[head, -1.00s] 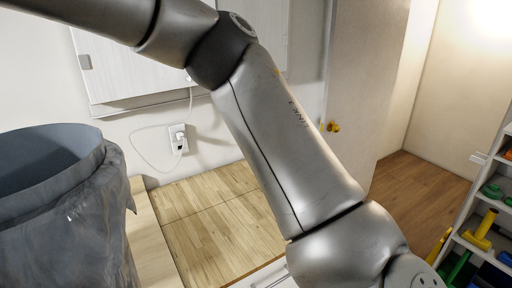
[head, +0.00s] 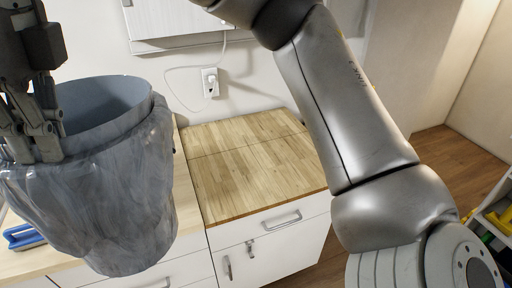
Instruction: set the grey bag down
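The grey bag (head: 120,190) is a wide, open-topped, wrinkled sack at the left of the head view, roughly upright, with a smooth blue-grey inside. My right gripper (head: 38,150) comes down from the top left. Its fingers are at the bag's left rim and look closed on it; part of the fingertips is hidden at the rim. The bag's lower end overlaps the counter's front edge and drawer fronts in the picture, and no contact with the counter shows. My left gripper is not in view.
The wooden worktop (head: 245,165) right of the bag is clear. A blue-handled item (head: 22,237) lies on the counter at the left. A wall socket (head: 210,84) with a cable is behind. My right arm crosses the right side. A shelf (head: 495,215) stands at far right.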

